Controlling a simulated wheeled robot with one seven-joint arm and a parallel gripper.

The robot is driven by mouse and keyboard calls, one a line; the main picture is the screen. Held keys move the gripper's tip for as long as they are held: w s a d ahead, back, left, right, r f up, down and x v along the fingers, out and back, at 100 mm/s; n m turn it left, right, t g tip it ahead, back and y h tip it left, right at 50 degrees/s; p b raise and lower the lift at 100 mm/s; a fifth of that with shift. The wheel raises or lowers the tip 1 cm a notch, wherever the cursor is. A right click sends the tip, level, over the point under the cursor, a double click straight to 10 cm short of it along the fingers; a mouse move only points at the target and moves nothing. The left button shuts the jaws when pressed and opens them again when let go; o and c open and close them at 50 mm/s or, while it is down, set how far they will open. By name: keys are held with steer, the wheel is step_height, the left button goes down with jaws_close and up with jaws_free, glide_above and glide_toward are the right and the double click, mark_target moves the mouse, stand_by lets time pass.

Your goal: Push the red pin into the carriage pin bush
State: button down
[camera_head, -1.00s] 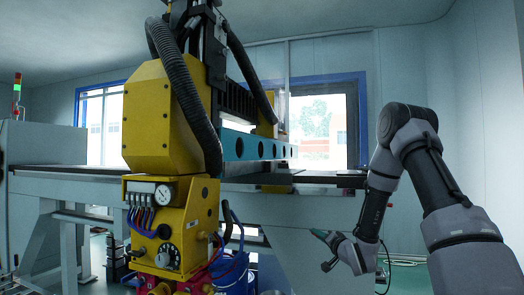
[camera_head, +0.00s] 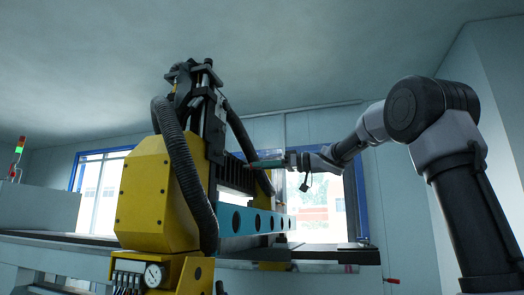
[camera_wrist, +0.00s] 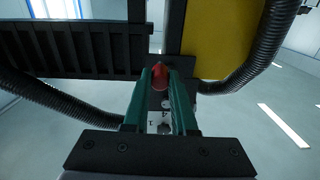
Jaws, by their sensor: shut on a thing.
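My gripper (camera_head: 266,163) is raised beside the black ribbed beam of the machine, its green fingers pointing left in the head view. In the wrist view my gripper (camera_wrist: 160,82) has its two green fingers closed around the red pin (camera_wrist: 160,76), whose rounded red body shows between the fingertips. The pin is in front of a dark upright part of the yellow carriage (camera_wrist: 222,40). The carriage also shows in the head view (camera_head: 160,200). I cannot make out the pin bush, or whether the pin touches it.
The black ribbed beam (camera_wrist: 70,48) spans the left of the wrist view. Black corrugated hoses (camera_wrist: 255,60) hang on both sides of my gripper. Below it in the head view is a blue beam with round holes (camera_head: 255,220). The space right of the machine is open.

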steer(key=shift+t, duration=0.3)
steer(key=s+r, duration=0.1)
steer(key=r, duration=0.1)
steer(key=s+r, duration=0.2)
steer(key=shift+s+a+r, duration=0.1)
steer(key=shift+s+r, duration=0.05)
steer(key=shift+r, duration=0.25)
steer(key=shift+n, duration=0.4)
steer(key=shift+x, duration=2.65)
steer(key=shift+x, duration=1.9)
steer(key=c, duration=0.7)
jaws_free()
steer(key=shift+f, duration=0.15)
steer(key=shift+o, duration=0.3)
steer(key=v, duration=1)
steer(key=shift+d, duration=0.4)
